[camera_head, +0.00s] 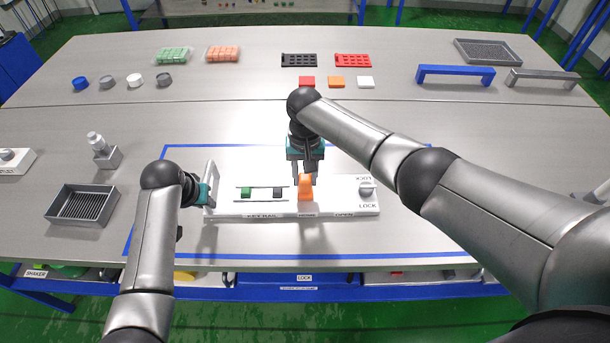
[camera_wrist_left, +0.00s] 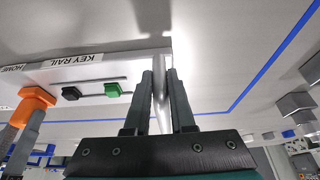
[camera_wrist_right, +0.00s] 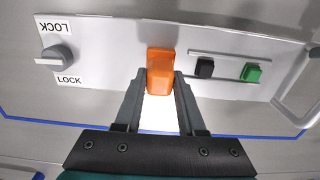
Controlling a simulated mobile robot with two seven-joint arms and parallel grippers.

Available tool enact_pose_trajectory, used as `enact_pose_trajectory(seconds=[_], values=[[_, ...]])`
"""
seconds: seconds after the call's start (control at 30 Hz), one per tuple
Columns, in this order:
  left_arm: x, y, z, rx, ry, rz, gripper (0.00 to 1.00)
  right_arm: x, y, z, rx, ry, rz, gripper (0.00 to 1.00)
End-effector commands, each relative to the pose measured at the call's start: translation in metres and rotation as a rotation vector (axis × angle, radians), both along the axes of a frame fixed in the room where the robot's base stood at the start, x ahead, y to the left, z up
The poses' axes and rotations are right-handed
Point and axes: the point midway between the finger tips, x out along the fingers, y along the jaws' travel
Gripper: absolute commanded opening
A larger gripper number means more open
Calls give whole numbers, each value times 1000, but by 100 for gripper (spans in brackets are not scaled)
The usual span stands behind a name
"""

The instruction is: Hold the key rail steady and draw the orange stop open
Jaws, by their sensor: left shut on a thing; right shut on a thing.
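The key rail (camera_head: 330,208) is a white panel lying inside a blue outline on the table, with a metal handle (camera_head: 210,182) at its left end. My left gripper (camera_head: 207,193) is shut on that handle; the left wrist view shows the handle between both fingers (camera_wrist_left: 160,98). The orange stop (camera_head: 305,188) stands upright between the HOME and slot area. My right gripper (camera_head: 305,176) is shut on it from above, and the right wrist view shows the orange stop (camera_wrist_right: 160,72) between the fingertips. A green key (camera_head: 246,193) and a black key (camera_head: 278,192) sit in the slot left of the stop.
A grey lock knob (camera_head: 366,188) is at the panel's right end, marked LOCK. A grey tray (camera_head: 82,205) and a bottle in a holder (camera_head: 104,150) stand to the left. Caps, colored blocks and a blue handle (camera_head: 455,75) lie farther back.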

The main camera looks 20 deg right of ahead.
Motion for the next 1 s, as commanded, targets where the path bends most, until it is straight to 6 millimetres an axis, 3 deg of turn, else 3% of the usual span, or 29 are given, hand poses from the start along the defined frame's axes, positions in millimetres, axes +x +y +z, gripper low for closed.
enact_pose_trajectory(seconds=[0.5,0.8,1.0], values=[[-1,0,-1,0,2,0,0,0,-2,0,0,-1,-1,0],[-1,1,-1,2,2,2,0,-14,-56,-1,-2,3,-4,0],[0,2,-1,3,1,2,0,-19,-74,0,-4,2,-3,0]])
